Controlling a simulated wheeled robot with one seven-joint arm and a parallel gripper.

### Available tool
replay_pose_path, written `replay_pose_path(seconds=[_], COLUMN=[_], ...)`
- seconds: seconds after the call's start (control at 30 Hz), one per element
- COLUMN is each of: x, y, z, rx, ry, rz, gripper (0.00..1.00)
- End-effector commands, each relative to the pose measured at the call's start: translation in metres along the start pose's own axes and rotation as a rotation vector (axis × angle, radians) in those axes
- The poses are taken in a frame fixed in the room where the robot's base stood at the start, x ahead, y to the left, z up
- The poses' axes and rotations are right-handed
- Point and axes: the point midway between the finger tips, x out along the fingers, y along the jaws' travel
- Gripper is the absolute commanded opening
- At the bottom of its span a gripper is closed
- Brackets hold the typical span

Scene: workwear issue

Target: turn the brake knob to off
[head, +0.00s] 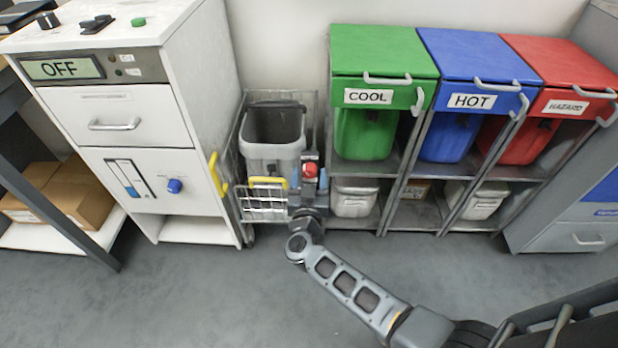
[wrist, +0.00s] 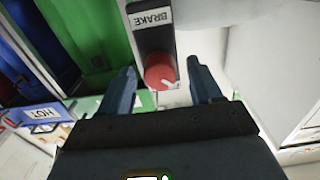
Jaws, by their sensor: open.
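The red brake knob (wrist: 159,73) sits on a dark panel with a BRAKE label (wrist: 152,18), upside down in the wrist view. The knob also shows in the head view (head: 310,169), on the wire trolley (head: 264,215) beside the white cabinet. My gripper (wrist: 161,70) is open, with one finger on each side of the knob in the picture. Gaps show between fingers and knob, and I see no contact. I cannot tell how deep the knob lies between the fingers, or which setting it points to.
The trolley holds a grey bin (head: 273,150) and has yellow handles. A white cabinet (head: 190,100) with an OFF display (head: 60,68) stands to its left. Green (head: 384,60), blue (head: 478,65) and red (head: 565,65) bins stand to its right. The floor in front is clear.

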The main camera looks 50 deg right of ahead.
Motion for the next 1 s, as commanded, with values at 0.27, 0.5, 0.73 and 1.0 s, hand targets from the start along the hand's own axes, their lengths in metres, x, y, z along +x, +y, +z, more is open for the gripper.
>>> replay_pose_path(seconds=[0.27,0.5,0.73,1.0], x=[0.005,0.0047,0.0046,0.0045], y=[-0.0002,-0.0002,-0.0002,-0.0002], z=[-0.0005,-0.0004,-0.0004,-0.0004], rx=[0.0,0.001,0.001,0.002], ry=[0.0,0.0,0.0,0.0], rz=[-0.001,-0.001,-0.001,-0.001], gripper=[0.64,0.48,0.26,0.08])
